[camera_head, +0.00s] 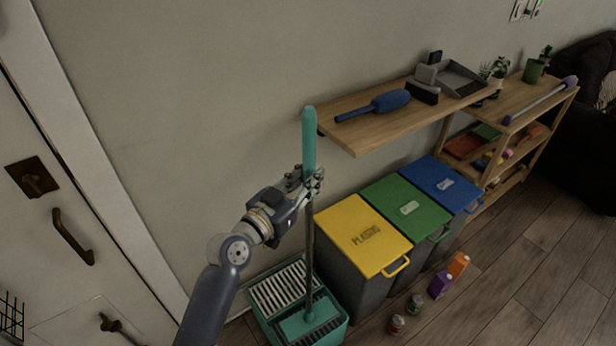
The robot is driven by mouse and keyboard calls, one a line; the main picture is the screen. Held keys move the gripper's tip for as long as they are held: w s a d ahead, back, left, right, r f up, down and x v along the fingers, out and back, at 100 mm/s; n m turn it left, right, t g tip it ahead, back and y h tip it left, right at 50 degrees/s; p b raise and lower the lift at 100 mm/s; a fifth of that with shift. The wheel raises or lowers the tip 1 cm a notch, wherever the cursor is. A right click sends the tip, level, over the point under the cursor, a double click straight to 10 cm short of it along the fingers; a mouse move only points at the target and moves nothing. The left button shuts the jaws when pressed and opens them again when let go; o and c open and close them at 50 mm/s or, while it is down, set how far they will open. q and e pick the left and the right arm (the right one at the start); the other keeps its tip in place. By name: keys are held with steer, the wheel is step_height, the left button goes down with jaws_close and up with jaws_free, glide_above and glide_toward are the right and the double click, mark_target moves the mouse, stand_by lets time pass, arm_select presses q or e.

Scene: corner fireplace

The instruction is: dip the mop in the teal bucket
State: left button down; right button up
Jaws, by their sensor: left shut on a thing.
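The mop (309,235) stands nearly upright, with a teal handle grip at the top and a dark pole below it. Its teal head (315,314) is at the teal bucket (335,333), within the bucket's outline; I cannot tell how deep it sits. The bucket stands on the floor against the wall and has a pale slatted wringer (284,287) at its back. My left gripper (309,183) is shut on the mop just under the teal grip. The mop's fibres are not clearly visible. My right gripper is out of view.
Yellow (352,222), green (401,200) and blue (440,178) lidded bins stand right of the bucket. A wooden shelf (365,132) holds a blue duster and a dustpan. Jars (396,324) and cartons (440,284) stand on the floor. A door (40,130) is at left.

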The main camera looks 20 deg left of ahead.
mark_target(305, 161)
arm_select(q)
step_height(305, 161, down, 5)
steer(key=b, duration=0.4)
steer(key=shift+f+b, duration=0.5)
steer(key=shift+f, duration=0.2)
stand_by(1.7)
step_height(305, 161, up, 12)
steer(key=p, duration=1.1)
steer(key=shift+r+p, duration=0.15)
steer(key=shift+p, duration=0.2)
stand_by(0.8)
